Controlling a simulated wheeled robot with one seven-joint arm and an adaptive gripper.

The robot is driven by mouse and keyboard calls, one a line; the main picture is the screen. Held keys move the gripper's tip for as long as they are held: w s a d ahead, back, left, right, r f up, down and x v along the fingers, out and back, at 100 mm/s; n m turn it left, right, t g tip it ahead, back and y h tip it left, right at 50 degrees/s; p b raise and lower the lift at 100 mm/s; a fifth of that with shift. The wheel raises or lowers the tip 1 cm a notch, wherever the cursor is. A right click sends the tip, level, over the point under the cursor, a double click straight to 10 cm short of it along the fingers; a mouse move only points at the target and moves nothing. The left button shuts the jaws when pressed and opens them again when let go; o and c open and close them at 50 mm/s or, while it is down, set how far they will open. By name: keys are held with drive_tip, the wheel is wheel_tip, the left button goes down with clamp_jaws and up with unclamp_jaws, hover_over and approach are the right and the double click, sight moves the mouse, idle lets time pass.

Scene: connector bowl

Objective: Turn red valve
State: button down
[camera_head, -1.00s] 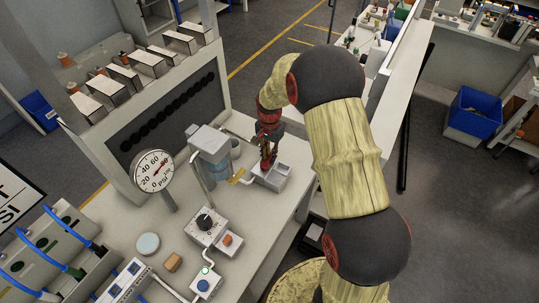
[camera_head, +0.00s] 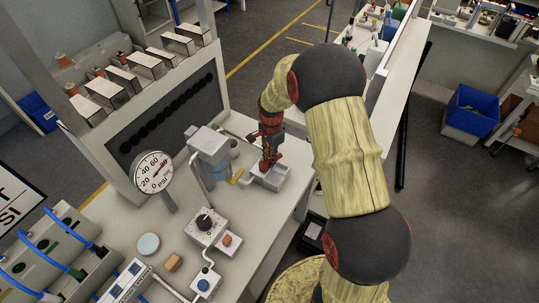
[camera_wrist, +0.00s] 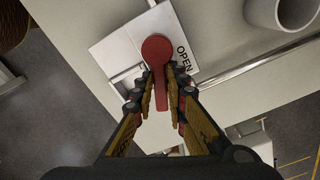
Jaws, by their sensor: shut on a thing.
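The red valve shows in the wrist view as a round red hub (camera_wrist: 157,48) with a straight handle lying between my fingers. It sits on a pale plate (camera_wrist: 118,48) with the word OPEN printed beside the hub. My gripper (camera_wrist: 162,82) is shut on the handle, one finger on each side. In the head view my gripper (camera_head: 269,160) reaches down to the small grey valve box (camera_head: 273,179) near the bench's right edge. The valve itself is mostly hidden there by the gripper.
A pressure gauge (camera_head: 154,173) and a grey-blue machine (camera_head: 209,152) stand left of the valve box. A knob box (camera_head: 204,226) sits nearer the front. A grey cup (camera_wrist: 284,12) is close to the plate in the wrist view.

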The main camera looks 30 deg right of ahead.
drive_tip(key=s+m, duration=0.1)
drive_tip(key=m, duration=0.2)
drive_tip(key=shift+s+f+m+p, duration=0.1)
drive_tip(key=shift+s+m+p, duration=0.2)
drive_tip(key=shift+s+m, duration=0.1)
drive_tip(key=m, duration=0.2)
drive_tip(key=shift+s+a+m, duration=0.2)
drive_tip(key=shift+s+m, duration=0.15)
drive_tip(key=shift+m, duration=0.05)
drive_tip(key=m, duration=0.2)
drive_tip(key=s+m, duration=0.1)
drive_tip(key=shift+a+p, duration=0.25)
drive_tip(key=shift+p, duration=0.15)
drive_tip(key=shift+s+a+m, duration=0.15)
drive_tip(key=shift+a+m, duration=0.05)
drive_tip(key=shift+m, duration=0.65)
drive_tip(key=shift+s+a+m, duration=0.1)
drive_tip(key=shift+a+m, duration=0.05)
drive_tip(key=shift+m, duration=0.7)
drive_tip(key=c, duration=1.8)
unclamp_jaws()
drive_tip(key=shift+w+a, duration=0.15)
